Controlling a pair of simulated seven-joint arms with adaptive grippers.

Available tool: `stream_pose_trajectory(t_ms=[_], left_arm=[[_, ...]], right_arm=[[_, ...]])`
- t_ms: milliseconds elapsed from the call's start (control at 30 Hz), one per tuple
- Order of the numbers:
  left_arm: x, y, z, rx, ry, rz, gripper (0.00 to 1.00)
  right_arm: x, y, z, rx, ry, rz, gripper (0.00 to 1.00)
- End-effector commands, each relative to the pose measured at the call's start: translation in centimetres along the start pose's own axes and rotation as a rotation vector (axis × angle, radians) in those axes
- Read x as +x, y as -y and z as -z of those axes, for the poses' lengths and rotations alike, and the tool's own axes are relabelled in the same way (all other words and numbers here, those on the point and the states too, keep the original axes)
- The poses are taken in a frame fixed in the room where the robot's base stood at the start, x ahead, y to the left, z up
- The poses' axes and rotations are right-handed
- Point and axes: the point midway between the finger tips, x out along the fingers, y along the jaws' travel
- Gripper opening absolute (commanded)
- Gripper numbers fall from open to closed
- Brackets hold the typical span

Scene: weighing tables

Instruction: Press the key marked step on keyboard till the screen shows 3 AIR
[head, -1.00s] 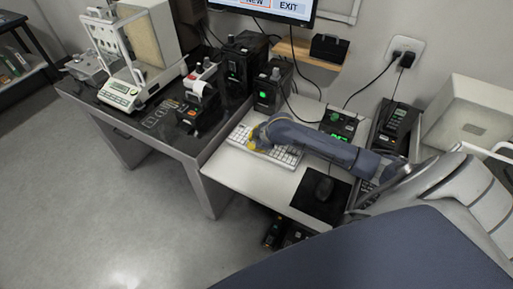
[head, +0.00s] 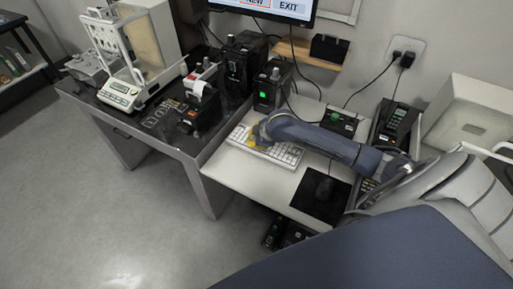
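The white keyboard (head: 285,153) lies on the light table in the head view. My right gripper (head: 256,143), with yellow showing at its end, is over the keyboard's left-middle part. Its fingers are too small and covered to tell open from shut, and I cannot tell whether it touches a key. The key marked step cannot be made out. The screen (head: 270,8) at the top is cut off by the picture edge; only "NEW" and "EXIT" can be read on it. My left gripper does not show.
A black mouse (head: 324,188) rests on a dark mat (head: 318,207) right of the keyboard. Dark boxes (head: 268,92) stand behind the keyboard. A balance (head: 122,95) and a small printer (head: 200,105) are on the dark table at left. A telephone (head: 397,118) is at right.

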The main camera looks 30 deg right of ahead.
Motion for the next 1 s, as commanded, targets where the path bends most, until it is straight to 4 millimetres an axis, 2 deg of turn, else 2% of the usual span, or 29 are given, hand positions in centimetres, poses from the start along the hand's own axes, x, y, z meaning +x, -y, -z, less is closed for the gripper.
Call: stream_pose_trajectory(t_ms=[600,1000], left_arm=[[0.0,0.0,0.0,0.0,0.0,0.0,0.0],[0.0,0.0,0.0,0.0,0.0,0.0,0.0]], right_arm=[[-3.6,-2.0,2.0,-0.001,-0.001,-0.001,0.0],[-4.0,-2.1,2.1,0.0,0.0,0.0,0.0]])
